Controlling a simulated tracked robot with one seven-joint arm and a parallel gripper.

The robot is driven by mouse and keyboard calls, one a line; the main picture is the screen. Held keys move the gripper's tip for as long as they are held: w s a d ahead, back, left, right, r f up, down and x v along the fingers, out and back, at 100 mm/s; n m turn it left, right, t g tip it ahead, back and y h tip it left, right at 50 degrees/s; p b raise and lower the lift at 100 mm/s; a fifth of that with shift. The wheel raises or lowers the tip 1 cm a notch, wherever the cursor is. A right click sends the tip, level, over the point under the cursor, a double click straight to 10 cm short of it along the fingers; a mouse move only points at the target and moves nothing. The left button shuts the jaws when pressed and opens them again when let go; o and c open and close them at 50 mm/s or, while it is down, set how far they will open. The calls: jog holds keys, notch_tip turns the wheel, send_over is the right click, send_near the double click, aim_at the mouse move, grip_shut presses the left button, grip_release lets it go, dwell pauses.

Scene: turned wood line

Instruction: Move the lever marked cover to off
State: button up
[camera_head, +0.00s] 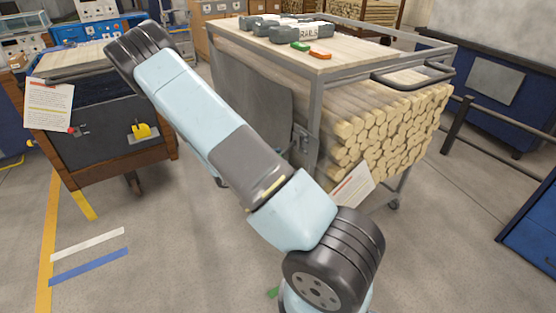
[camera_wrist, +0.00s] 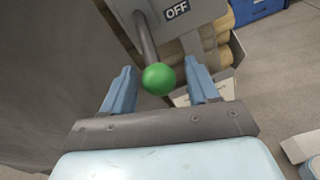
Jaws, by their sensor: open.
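In the wrist view, a lever (camera_wrist: 147,38) with a dark grey shaft and a green ball knob (camera_wrist: 158,79) hangs down from a grey plate. A label reading OFF (camera_wrist: 176,10) is on the plate, up and right of the shaft. My gripper (camera_wrist: 160,88) is open, with one light blue finger on each side of the knob. The knob lies between the fingers, and I cannot tell whether it touches either one. No "cover" marking shows. In the head view my gripper is hidden.
A trolley (camera_head: 385,52) holds a stack of round wood rods (camera_head: 385,130) and a pale sheet of paper (camera_head: 352,188). A wooden cart (camera_head: 115,157) with a yellow part (camera_head: 140,131) stands at the left. Dark rails stand at the right. Grey floor is open at the lower left.

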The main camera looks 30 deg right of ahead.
jog(key=shift+a, duration=0.15)
jog(key=a+r, duration=0.1)
jog(key=a, duration=1.2)
jog(key=shift+a+r, duration=0.2)
jog(key=shift+a, duration=0.05)
jog(key=s+a+r+m+t+y, duration=0.1)
jog(key=s+r+m+t+y, duration=0.1)
jog(key=s+r+m+y, duration=0.3)
jog(key=s+a+r+m+t+y, duration=0.1)
jog(key=s+r+m+y, duration=0.4)
jog(key=s+r, duration=0.7)
jog(key=s+a+r+m+t+y, duration=0.1)
jog(key=s+r+m+y, duration=0.4)
jog(key=r, duration=1.3)
jog(key=s+t+y, duration=0.1)
jog(key=s, duration=0.2)
jog(key=shift+s+a+r+t+y, duration=0.2)
jog(key=shift+s+a+t+y, duration=0.1)
jog(key=shift+s+y, duration=0.1)
